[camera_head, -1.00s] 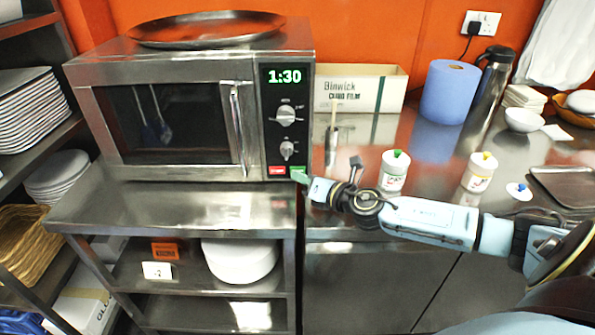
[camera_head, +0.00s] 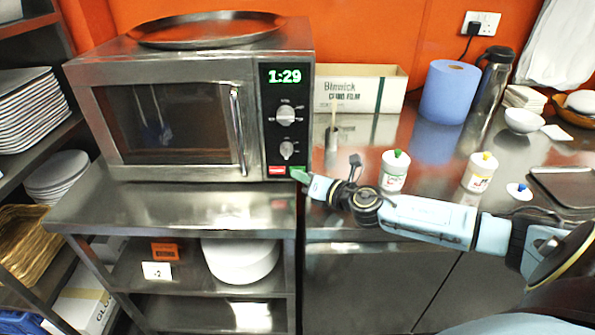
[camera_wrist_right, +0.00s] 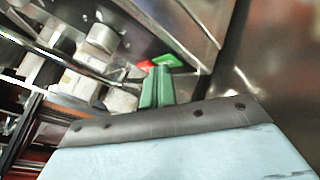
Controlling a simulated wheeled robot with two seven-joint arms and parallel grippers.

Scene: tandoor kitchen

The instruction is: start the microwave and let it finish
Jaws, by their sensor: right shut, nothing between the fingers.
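The steel microwave (camera_head: 250,75) stands on a steel shelf unit with its door (camera_head: 175,122) shut. Its green display (camera_head: 285,76) reads 1:29, and the window glows a dim brown. Two dials (camera_head: 286,115) sit below the display, with a red button (camera_head: 277,171) and a green button (camera_head: 298,169) at the panel's bottom. The green button also shows in the right wrist view (camera_wrist_right: 167,61). My right gripper (camera_head: 300,176) is shut and empty, its green fingertips at the green button's lower edge. I cannot tell whether they touch it. My left gripper is not in view.
A round steel tray (camera_head: 205,28) lies on the microwave. Plates (camera_head: 35,112) are stacked on the left rack.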

